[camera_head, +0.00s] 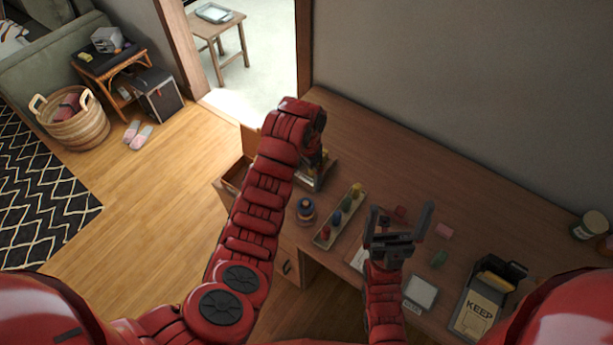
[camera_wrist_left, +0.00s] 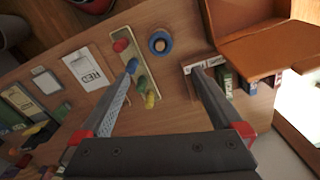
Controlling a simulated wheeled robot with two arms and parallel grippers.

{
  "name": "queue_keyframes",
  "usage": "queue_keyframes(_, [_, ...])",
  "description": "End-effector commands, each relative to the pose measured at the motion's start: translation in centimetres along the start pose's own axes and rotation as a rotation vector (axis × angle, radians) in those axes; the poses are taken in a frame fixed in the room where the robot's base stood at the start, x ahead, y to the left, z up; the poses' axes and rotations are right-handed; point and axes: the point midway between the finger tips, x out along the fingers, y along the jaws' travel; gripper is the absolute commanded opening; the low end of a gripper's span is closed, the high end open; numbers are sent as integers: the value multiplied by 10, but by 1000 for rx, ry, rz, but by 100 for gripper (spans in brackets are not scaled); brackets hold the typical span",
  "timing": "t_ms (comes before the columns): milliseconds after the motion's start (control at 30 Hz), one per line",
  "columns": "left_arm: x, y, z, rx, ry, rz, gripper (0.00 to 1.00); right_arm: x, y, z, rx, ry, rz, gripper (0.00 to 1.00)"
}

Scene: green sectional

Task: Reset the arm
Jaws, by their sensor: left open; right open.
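My left arm (camera_head: 262,200) reaches up over the left end of the wooden desk (camera_head: 400,140). Its hand is mostly hidden behind the wrist in the head view. In the left wrist view my left gripper (camera_wrist_left: 163,70) is open, its two fingers spread wide with nothing held between them. Below the fingers are a tray of coloured pegs (camera_wrist_left: 120,43) and a blue ringed round item (camera_wrist_left: 160,42). My right gripper (camera_head: 398,222) is open and empty above the desk, fingers pointing up in the picture.
An open drawer (camera_head: 236,174) sticks out at the desk's left end. A small box (camera_wrist_left: 197,60) is near the left fingertip area. A dark bin marked KEEP (camera_head: 478,312) stands at the right. Jars (camera_head: 589,225) stand far right. The desk's back strip is clear.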

Motion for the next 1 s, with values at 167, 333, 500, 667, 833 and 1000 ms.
queue_keyframes(167, [-12,0,0,1,1,0,100,8,0,-1,0,0,0,100])
queue_keyframes(333, [-12,1,0,1,2,1,100,8,0,-1,0,0,0,100])
queue_keyframes(500, [-12,0,0,1,2,0,100,8,0,-1,0,0,0,100])
queue_keyframes(667, [-12,0,0,1,2,0,100,8,0,-1,0,0,0,100])
queue_keyframes(833, [-7,-6,-4,-10,29,-20,100,8,0,-1,0,0,0,100])
queue_keyframes(1000, [17,-46,-28,-72,226,-150,100,8,0,-1,0,0,0,100])
